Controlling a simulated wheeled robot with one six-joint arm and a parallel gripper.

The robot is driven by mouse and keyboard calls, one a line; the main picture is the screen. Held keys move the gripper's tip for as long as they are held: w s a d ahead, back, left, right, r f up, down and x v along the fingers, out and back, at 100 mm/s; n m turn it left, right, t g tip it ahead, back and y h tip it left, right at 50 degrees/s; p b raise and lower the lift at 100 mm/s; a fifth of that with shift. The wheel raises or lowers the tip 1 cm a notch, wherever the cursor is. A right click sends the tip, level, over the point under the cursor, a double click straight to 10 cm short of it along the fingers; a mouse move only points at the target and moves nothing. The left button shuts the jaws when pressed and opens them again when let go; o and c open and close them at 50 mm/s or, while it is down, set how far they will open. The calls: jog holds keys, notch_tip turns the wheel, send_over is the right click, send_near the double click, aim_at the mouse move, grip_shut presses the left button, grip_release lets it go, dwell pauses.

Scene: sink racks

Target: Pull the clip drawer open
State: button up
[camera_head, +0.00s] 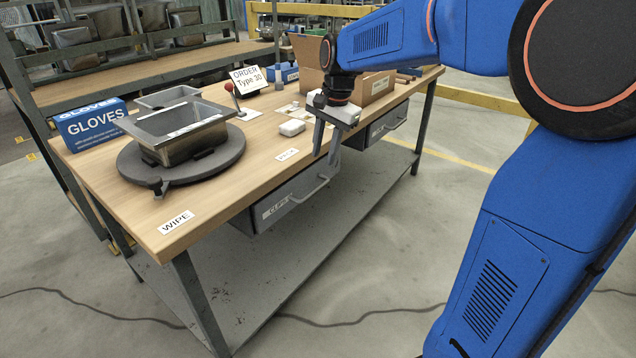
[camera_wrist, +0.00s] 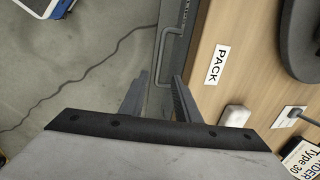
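The grey clip drawer (camera_head: 285,203) hangs under the front edge of the workbench, with a "CLIPS" label on its front. The drawer looks shut, its front close beneath the table edge. Its bar handle (camera_head: 311,191) sticks out from the front; a grey handle bar also shows in the wrist view (camera_wrist: 164,45). My gripper (camera_head: 326,155) points down beside the bench edge, above the handle. Whether a finger touches the drawer or handle cannot be told.
A second drawer (camera_head: 386,124) hangs further right under the bench. On the wooden top (camera_head: 240,190) stand a metal tray on a round turntable (camera_head: 220,160), a gloves box (camera_head: 92,124), a cardboard box (camera_head: 376,86) and a white block (camera_head: 291,128).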

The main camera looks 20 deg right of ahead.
aim_at(317, 188)
jog(key=f, duration=0.3)
jog(key=w+a+f, duration=0.1)
jog(key=f, duration=0.7)
jog(key=shift+w+a+f, duration=0.15)
jog(key=shift+w+f, duration=0.05)
jog(key=shift+w, duration=0.15)
grip_shut()
